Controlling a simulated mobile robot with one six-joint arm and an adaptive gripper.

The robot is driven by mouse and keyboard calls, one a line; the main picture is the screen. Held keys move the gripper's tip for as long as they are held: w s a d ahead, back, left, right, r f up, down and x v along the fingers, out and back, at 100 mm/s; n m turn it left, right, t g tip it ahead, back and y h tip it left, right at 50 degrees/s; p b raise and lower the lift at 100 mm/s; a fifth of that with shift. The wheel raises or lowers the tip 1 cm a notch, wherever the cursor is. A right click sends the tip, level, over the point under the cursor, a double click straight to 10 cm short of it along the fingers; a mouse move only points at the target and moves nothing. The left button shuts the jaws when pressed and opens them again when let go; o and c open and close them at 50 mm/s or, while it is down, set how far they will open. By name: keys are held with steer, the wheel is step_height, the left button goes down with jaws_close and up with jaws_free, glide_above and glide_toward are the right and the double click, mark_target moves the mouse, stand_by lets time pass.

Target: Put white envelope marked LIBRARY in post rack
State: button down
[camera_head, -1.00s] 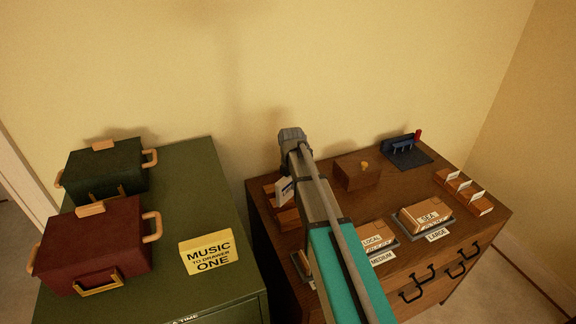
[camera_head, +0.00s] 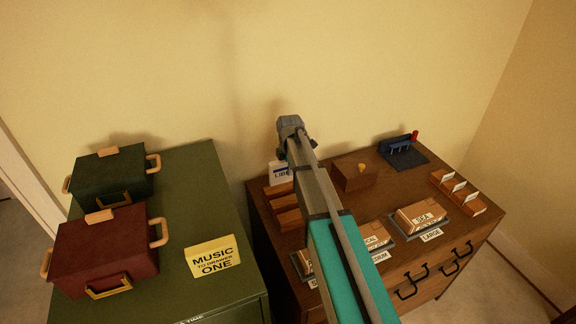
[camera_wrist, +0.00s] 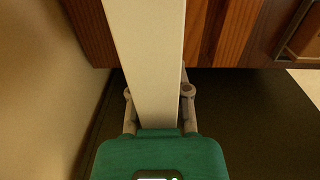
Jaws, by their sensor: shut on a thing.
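The white envelope (camera_head: 279,174) shows in the head view with the letters "LIB" visible, the rest hidden by my arm. It stands roughly upright at the back of the wooden post rack (camera_head: 286,202), at the desk's left end. I cannot tell if its lower edge is in a slot or behind the rack. In the wrist view, the envelope (camera_wrist: 147,60) is a long pale strip between my fingers. My gripper (camera_wrist: 160,92) is shut on it. In the head view, my gripper is mostly hidden behind my arm.
The brown desk (camera_head: 322,236) also holds a wooden box (camera_head: 354,177), a dark blue stand (camera_head: 403,152), a parcel on the LARGE tray (camera_head: 421,216) and a small card rack (camera_head: 458,192). A green cabinet (camera_head: 193,172) with two boxes stands left, across a narrow gap.

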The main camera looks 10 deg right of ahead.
mark_target(288, 189)
steer(key=shift+f+b, duration=0.2)
steer(key=shift+b, duration=0.1)
stand_by(0.4)
steer(key=shift+f+b, duration=4.95)
steer(key=shift+s, duration=0.15)
steer(key=shift+c, duration=2.4)
jaws_free()
steer(key=shift+f, duration=0.1)
steer(key=shift+r, duration=0.2)
